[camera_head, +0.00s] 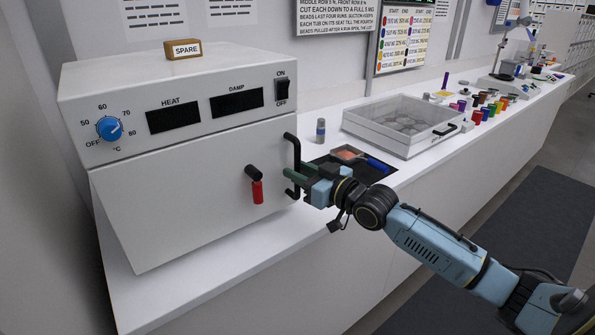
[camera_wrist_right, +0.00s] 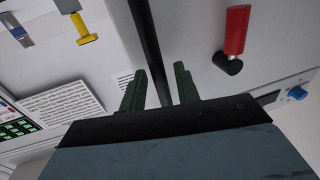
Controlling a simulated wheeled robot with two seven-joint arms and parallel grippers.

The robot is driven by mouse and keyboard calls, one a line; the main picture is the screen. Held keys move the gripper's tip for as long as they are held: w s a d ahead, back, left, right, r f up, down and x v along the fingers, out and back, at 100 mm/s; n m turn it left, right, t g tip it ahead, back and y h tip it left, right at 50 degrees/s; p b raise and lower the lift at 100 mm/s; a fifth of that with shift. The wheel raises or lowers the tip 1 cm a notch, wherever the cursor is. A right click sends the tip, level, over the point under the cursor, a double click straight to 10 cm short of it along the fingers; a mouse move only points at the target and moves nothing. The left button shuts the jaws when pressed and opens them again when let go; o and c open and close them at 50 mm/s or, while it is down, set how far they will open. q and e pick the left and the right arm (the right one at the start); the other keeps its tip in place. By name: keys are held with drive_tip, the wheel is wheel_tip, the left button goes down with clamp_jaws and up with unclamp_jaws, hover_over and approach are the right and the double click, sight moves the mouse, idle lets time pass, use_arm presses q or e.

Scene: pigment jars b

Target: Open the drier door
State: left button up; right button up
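The drier (camera_head: 175,110) is a white box on the bench at the left in the head view. Its door (camera_head: 170,205) looks shut, flush below the control panel. A black upright bar handle (camera_head: 296,153) is at the door's right edge; it also shows in the wrist view (camera_wrist_right: 150,45). A latch with a red grip (camera_head: 257,191) hangs downward beside it, also visible in the wrist view (camera_wrist_right: 236,30). My right gripper (camera_head: 290,174) is at the handle. In the wrist view its green fingers (camera_wrist_right: 160,85) stand apart, one on each side of the bar, with gaps showing. My left gripper is out of view.
A wooden SPARE block (camera_head: 184,49) sits on the drier. Right of the drier are a small vial (camera_head: 320,130), a dark tray (camera_head: 378,172) with a blue item, a clear-lidded box (camera_head: 400,122) and several coloured jars (camera_head: 477,117). The floor in front is clear.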

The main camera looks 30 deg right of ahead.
drive_tip(key=shift+w+a, duration=0.15)
drive_tip(key=shift+w, duration=0.3)
clamp_jaws()
